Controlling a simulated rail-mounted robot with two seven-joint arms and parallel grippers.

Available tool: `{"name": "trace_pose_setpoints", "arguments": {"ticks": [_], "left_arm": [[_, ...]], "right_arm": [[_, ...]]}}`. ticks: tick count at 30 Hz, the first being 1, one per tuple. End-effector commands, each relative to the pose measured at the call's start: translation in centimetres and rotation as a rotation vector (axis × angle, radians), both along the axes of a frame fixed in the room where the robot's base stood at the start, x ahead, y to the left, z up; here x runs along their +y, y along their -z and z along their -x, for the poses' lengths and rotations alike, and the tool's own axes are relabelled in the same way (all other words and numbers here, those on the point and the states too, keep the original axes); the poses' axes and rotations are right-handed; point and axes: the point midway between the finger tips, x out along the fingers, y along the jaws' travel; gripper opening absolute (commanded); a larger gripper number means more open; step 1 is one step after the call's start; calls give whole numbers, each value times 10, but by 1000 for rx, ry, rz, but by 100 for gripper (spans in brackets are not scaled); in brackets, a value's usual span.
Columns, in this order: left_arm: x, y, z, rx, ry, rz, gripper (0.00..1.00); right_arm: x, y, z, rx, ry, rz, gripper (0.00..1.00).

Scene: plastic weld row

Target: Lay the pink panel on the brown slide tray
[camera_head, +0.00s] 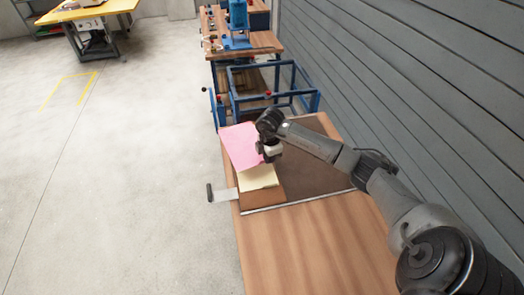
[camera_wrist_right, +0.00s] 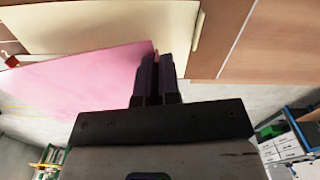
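The pink panel (camera_head: 239,146) is a thin flat sheet, held tilted at its right edge by my right gripper (camera_head: 268,157). In the right wrist view my right fingers (camera_wrist_right: 153,78) are shut on the edge of the pink panel (camera_wrist_right: 85,78). The panel hangs over the far left part of the brown slide tray (camera_head: 267,198), overlapping a cream panel (camera_head: 258,178) in the head view. The cream panel also shows in the right wrist view (camera_wrist_right: 100,25). Whether the pink panel touches anything below cannot be told. My left gripper is not in view.
A grey handle (camera_head: 224,196) sticks out left of the tray. A dark brown surface (camera_head: 318,172) lies to its right. The wooden tabletop (camera_head: 305,245) in front is clear. A blue frame (camera_head: 275,92) stands behind, and a grey slatted wall (camera_head: 420,90) runs along the right.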

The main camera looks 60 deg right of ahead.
Motion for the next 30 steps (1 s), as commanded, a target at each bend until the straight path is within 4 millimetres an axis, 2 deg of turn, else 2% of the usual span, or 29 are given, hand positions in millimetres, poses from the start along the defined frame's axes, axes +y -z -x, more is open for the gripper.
{"name": "trace_pose_setpoints", "arguments": {"ticks": [2,9,17,30], "left_arm": [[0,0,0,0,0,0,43],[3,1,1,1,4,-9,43],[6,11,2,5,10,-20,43],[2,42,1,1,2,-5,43]], "right_arm": [[-8,3,2,-2,81,0,0],[-8,3,3,-2,193,0,0],[-8,12,3,-3,205,0,0],[-8,45,3,-3,204,0,0]]}}
